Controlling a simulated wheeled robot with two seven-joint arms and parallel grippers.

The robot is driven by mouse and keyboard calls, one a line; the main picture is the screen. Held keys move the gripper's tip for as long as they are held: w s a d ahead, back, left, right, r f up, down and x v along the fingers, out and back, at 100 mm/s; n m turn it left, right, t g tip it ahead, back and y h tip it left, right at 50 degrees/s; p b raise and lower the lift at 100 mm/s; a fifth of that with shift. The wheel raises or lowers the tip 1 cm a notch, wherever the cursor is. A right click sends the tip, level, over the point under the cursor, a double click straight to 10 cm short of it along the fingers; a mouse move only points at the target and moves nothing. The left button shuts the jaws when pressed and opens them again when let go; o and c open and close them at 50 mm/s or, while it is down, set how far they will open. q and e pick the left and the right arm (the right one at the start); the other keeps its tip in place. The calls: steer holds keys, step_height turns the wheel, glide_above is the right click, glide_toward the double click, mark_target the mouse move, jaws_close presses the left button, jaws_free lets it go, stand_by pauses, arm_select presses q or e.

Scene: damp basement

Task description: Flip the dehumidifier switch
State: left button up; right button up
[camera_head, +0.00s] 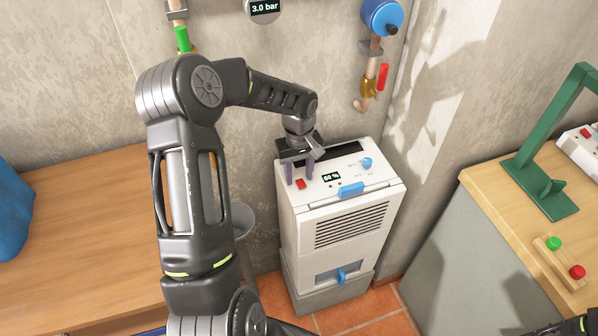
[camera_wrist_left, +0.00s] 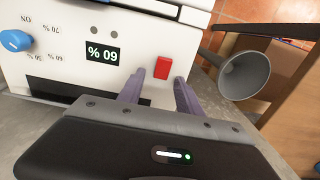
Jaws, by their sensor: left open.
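The white dehumidifier (camera_head: 345,205) stands on a grey base against the wall. Its red switch (camera_head: 301,184) is at the front left of the top panel; it also shows in the left wrist view (camera_wrist_left: 162,67). My left gripper (camera_head: 299,174) is open, pointing down over the top panel, with its two purple-grey fingers near the switch. In the left wrist view the fingers (camera_wrist_left: 160,82) lie to either side of the switch; I cannot tell whether they touch it. Beside it are a display (camera_wrist_left: 103,54) reading 60 % and a blue knob (camera_head: 367,162).
A wooden bench (camera_head: 90,220) with a blue bag (camera_head: 12,215) is at left. A grey funnel (camera_wrist_left: 245,75) is beside the dehumidifier. Pipes with a blue-capped fitting (camera_head: 381,15) hang above. A workbench (camera_head: 485,185) with a green stand (camera_head: 545,160) is at right.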

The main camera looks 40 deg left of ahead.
arm_select(q)
steer(key=shift+c, duration=0.2)
jaws_close()
stand_by(0.3)
